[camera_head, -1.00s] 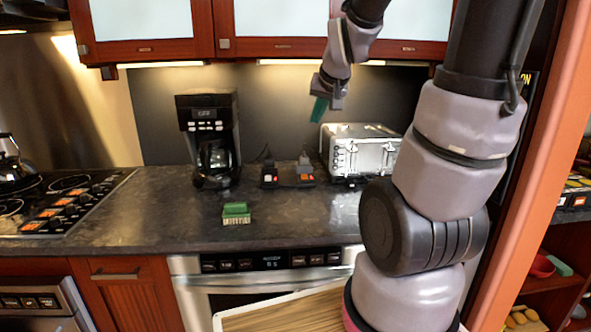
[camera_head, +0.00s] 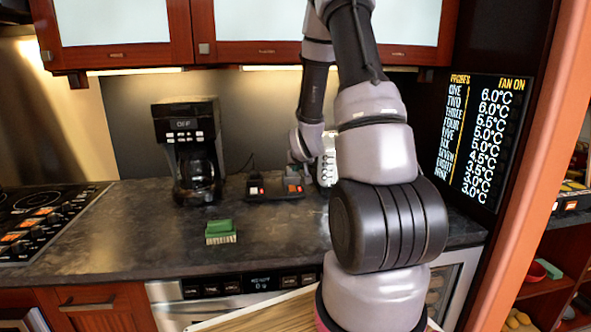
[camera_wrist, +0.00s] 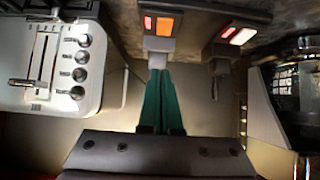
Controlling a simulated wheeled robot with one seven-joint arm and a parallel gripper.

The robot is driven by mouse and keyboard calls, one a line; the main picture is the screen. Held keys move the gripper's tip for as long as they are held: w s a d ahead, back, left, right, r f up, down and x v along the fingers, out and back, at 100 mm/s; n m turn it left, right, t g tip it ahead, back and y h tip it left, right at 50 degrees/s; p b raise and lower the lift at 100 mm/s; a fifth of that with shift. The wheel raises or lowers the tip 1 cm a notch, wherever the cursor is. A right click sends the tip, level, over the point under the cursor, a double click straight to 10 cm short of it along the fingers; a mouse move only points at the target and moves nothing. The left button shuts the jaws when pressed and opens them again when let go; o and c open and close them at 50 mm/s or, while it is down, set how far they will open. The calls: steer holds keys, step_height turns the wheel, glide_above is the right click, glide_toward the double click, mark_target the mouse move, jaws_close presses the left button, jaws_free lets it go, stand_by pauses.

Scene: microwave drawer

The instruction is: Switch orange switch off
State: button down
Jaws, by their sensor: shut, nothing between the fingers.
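The orange switch is a dark box with a lit orange patch (camera_wrist: 165,26), high and central in the wrist view. In the head view its orange light (camera_head: 294,189) shows on the counter right of a similar switch with red and white lights. A pale grey lever (camera_wrist: 159,44) stands on the orange switch. My gripper's green fingers (camera_wrist: 161,78) are shut and empty, with their tips right at this lever; I cannot tell whether they touch. In the head view the fingers are not clearly visible.
The red-lit switch (camera_wrist: 229,32) with its own lever stands close beside the orange one. The toaster (camera_wrist: 60,60) and coffee maker (camera_head: 187,150) flank the switches. A green block (camera_head: 221,231) lies nearer the counter's front. Cabinets (camera_head: 265,35) hang above.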

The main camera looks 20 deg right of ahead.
glide_above(293, 188)
steer(key=s, duration=0.2)
steer(key=f, duration=0.3)
steer(key=shift+w+a+f, duration=0.15)
steer(key=shift+w+f, duration=0.05)
steer(key=shift+f, duration=0.2)
steer(key=f, duration=0.3)
steer(key=shift+w+f, duration=0.15)
steer(key=shift+w, duration=0.15)
steer(key=shift+f, duration=0.4)
steer(key=shift+w+f, duration=0.2)
steer(key=shift+f, duration=0.05)
steer(key=shift+w+d, duration=0.2)
steer(key=shift+w, duration=0.1)
